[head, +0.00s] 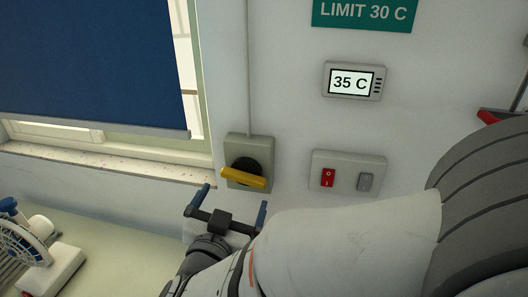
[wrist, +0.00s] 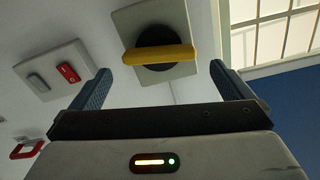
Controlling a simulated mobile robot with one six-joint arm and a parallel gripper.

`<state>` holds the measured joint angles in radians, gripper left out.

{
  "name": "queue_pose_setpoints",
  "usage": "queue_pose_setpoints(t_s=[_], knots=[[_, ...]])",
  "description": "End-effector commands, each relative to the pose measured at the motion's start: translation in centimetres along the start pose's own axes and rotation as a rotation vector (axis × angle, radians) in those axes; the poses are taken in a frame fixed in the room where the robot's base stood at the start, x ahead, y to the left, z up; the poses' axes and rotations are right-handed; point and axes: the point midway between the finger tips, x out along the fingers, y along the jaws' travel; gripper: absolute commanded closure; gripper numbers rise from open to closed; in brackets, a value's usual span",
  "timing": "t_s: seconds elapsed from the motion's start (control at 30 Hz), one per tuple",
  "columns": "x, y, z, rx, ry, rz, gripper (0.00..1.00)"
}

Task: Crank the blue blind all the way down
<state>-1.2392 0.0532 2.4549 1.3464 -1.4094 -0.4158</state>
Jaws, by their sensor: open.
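The blue blind (head: 85,62) covers most of the window in the head view. Its bottom bar hangs a little above the sill, leaving a gap. A wall box (head: 236,147) beside the window carries a round black knob with a yellow handle (head: 243,178); the handle lies nearly level, tilted slightly. In the wrist view the yellow handle (wrist: 158,54) is ahead, between the fingers in the picture. My gripper (head: 234,203) is open and empty, just below and in front of the box, apart from the handle. The blind also shows at right in the wrist view (wrist: 290,105).
A switch panel (head: 347,173) with a red and a grey switch is right of the box. A display (head: 353,82) reads 35 C under a green LIMIT 30 C sign (head: 365,12). A fan (head: 28,243) stands on the counter at lower left. A red-handled item (head: 490,117) is at right.

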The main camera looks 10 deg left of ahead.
Motion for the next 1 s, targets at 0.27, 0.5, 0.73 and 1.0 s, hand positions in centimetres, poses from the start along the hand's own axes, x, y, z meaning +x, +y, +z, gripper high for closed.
queue_pose_setpoints(t_s=[0.27, 0.5, 0.73, 1.0], knots=[[4.2, 0.5, -0.2, -0.001, 0.003, 0.017, 0.0], [7.1, 0.7, -0.2, 0.0, 0.003, 0.018, 0.0], [7.9, 0.7, -0.1, 0.0, 0.003, 0.017, 0.0], [7.9, 0.7, -0.1, 0.0, 0.003, 0.017, 0.09]])
